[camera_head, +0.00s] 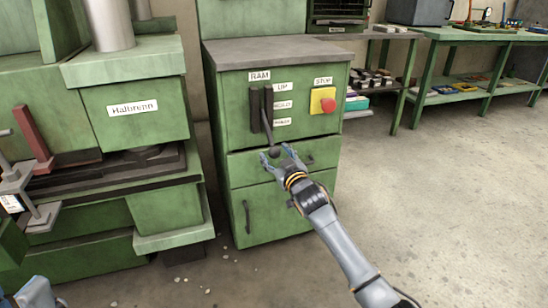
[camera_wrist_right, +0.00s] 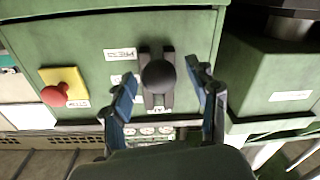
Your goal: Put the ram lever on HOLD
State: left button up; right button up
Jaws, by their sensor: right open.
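The ram lever (camera_head: 267,129) is a dark stick with a round black knob, coming out of a black slotted plate under the RAM sign on a green cabinet. It slants down in the head view; I cannot tell which label it stands at. The labels UP, HOLD (camera_head: 283,104) and PRESS run top to bottom beside the plate. My right gripper (camera_head: 278,157) is open at the knob. In the right wrist view, which is upside down, the knob (camera_wrist_right: 158,76) lies between the blue fingers (camera_wrist_right: 162,80), with gaps on both sides.
A red stop button (camera_head: 327,104) on a yellow plate sits right of the labels. Drawer and door handles are below the lever. A green press marked Halbrund (camera_head: 134,108) stands left. Green workbenches (camera_head: 480,38) are at the back right. The floor on the right is clear.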

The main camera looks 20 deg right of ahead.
jog(key=shift+w, duration=0.75)
jog(key=shift+c, duration=0.3)
grip_shut()
